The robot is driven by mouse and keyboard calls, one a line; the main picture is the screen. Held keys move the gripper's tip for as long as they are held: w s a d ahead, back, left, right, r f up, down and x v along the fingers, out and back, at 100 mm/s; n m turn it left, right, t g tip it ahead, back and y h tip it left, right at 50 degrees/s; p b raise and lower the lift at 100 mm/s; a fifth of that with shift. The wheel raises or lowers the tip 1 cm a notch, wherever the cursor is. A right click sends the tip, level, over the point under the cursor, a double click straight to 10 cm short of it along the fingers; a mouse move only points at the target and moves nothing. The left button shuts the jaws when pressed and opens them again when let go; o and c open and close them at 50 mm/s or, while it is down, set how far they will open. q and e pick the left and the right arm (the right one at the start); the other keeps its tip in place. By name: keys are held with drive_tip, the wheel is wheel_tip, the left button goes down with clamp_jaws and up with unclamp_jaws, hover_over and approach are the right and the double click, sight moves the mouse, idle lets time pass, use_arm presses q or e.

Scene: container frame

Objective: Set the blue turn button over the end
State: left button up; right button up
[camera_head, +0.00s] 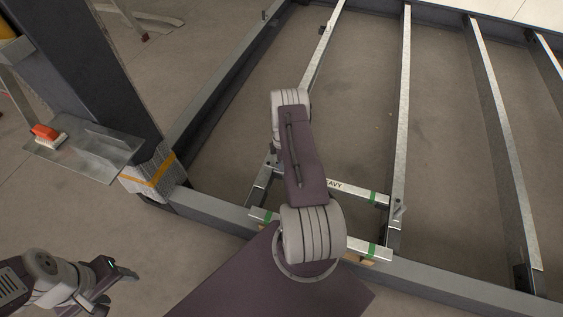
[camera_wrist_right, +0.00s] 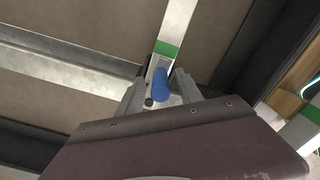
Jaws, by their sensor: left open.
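The blue turn button (camera_wrist_right: 160,84) shows in the right wrist view, on a pale metal bar (camera_wrist_right: 178,33) beside a green band (camera_wrist_right: 166,49). My right gripper (camera_wrist_right: 160,88) is open, with its two fingers on either side of the button. Whether either finger touches it I cannot tell. In the head view my right arm hides the button and the right gripper. There, a bar with dark lettering and a green band (camera_head: 345,188) runs out to the right from behind the arm. My left gripper (camera_head: 120,282) is open and empty at the lower left, away from the frame.
A dark steel frame (camera_head: 430,281) with pale crossbars (camera_head: 401,110) lies on the floor. A dark post (camera_head: 85,70) stands at left, beside a metal plate (camera_head: 95,150) bearing an orange-handled brush (camera_head: 46,134). The floor around my left gripper is clear.

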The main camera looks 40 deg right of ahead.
wheel_tip(320, 180, up, 9)
drive_tip(key=p, duration=0.5)
drive_tip(key=shift+r, duration=0.1)
idle(0.3)
